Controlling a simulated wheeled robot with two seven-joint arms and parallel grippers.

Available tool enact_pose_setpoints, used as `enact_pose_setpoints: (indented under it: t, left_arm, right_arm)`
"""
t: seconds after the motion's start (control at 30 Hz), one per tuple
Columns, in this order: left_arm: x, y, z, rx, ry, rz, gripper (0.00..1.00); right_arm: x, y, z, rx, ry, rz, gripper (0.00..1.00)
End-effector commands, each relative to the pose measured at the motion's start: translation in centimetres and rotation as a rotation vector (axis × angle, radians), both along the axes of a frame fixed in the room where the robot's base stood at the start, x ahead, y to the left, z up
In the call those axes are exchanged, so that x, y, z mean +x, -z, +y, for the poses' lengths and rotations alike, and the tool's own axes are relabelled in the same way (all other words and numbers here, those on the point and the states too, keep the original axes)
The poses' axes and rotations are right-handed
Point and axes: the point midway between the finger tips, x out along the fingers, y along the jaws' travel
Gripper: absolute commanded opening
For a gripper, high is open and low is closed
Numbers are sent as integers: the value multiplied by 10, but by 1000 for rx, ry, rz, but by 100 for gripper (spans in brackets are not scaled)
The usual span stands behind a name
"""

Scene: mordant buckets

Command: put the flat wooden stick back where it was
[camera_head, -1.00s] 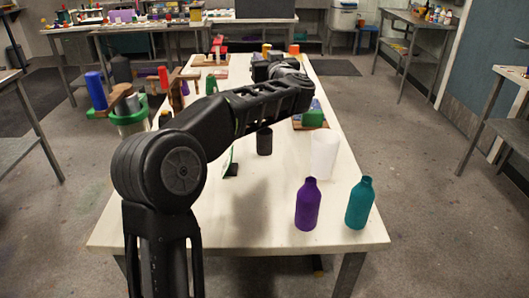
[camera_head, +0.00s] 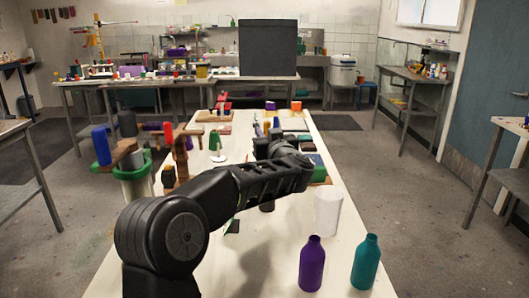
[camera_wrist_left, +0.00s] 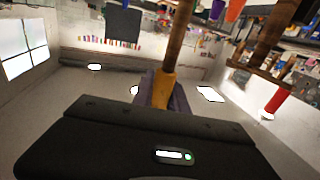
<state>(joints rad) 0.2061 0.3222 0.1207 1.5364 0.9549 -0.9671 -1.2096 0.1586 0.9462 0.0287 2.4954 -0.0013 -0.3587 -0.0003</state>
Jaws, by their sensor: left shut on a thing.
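In the left wrist view my left gripper (camera_wrist_left: 163,97) is shut on a long, narrow brown stick (camera_wrist_left: 178,45), which looks like the wooden stick. It runs up out of the top of the picture, and its part between the fingers looks yellow-orange. In the head view my left arm (camera_head: 245,190) reaches forward over the long white table (camera_head: 260,262). Its wrist hides the fingers and most or all of the stick. My right gripper is in neither view.
A purple bottle (camera_head: 311,266), a teal bottle (camera_head: 366,262) and a white cup (camera_head: 328,212) stand on the table at the front right. A green-rimmed bucket (camera_head: 138,185) is at the left. Wooden stands and small coloured things crowd the far part.

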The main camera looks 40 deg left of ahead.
Motion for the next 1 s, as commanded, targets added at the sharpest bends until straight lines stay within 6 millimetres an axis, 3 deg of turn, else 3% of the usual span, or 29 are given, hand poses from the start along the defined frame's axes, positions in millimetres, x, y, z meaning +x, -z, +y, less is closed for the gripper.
enact_pose_setpoints:
  t: [0.17,0.43,0.87,0.9,1.0]
  left_arm:
    - [0,8,0,0,-1,2,0]
    - [0,47,0,1,-1,3,0]
    - [0,53,0,0,0,0,0]
    - [0,53,0,0,0,0,20]
    - [0,53,0,0,0,0,28]
  right_arm:
    - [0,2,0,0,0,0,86]
    - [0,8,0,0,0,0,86]
    - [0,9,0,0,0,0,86]
    - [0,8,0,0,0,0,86]
    - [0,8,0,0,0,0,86]
